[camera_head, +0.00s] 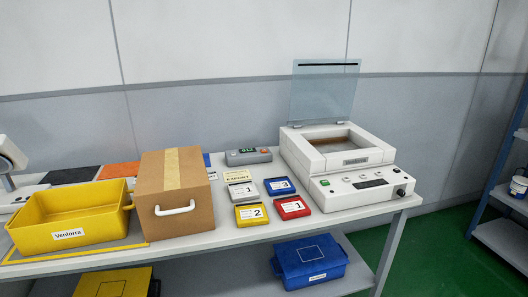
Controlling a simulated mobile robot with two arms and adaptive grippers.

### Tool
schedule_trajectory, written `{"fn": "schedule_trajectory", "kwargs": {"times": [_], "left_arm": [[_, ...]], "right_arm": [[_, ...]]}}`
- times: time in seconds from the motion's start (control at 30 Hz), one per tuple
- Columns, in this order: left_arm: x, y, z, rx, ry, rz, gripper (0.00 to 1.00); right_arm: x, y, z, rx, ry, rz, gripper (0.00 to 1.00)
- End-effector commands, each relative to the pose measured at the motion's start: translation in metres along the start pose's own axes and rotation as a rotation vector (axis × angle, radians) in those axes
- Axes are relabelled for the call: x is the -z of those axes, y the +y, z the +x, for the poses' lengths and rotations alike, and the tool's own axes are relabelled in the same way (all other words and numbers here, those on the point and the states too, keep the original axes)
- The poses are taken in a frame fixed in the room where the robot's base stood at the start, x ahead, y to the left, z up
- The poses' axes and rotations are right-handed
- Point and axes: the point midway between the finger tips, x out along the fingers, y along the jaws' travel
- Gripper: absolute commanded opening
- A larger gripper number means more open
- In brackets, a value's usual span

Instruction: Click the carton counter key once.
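The carton counter (248,156) is a small grey box on the table behind the cardboard carton's right side. Neither of my grippers shows in the head view, and nothing touches the counter.
A yellow bin (66,236) stands left of the carton. Several numbered colour cases, including a red one (292,208), lie before the counter. A white machine (344,158) with a raised clear lid (324,95) stands right. A blue box (310,262) is on the lower shelf.

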Motion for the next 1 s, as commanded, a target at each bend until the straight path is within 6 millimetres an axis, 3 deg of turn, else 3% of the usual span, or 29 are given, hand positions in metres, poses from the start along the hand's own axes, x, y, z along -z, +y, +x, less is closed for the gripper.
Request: {"fn": "schedule_trajectory", "kwargs": {"times": [0.13, 0.33, 0.63, 1.0], "left_arm": [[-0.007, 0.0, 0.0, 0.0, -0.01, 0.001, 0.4], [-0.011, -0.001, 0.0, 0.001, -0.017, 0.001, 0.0], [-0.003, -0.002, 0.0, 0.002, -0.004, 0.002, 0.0], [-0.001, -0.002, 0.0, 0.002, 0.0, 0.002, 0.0]], "right_arm": [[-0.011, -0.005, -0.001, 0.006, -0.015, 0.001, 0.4], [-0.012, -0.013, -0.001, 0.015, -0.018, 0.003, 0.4], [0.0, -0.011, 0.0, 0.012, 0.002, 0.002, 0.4], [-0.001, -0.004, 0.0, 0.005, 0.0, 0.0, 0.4]]}}
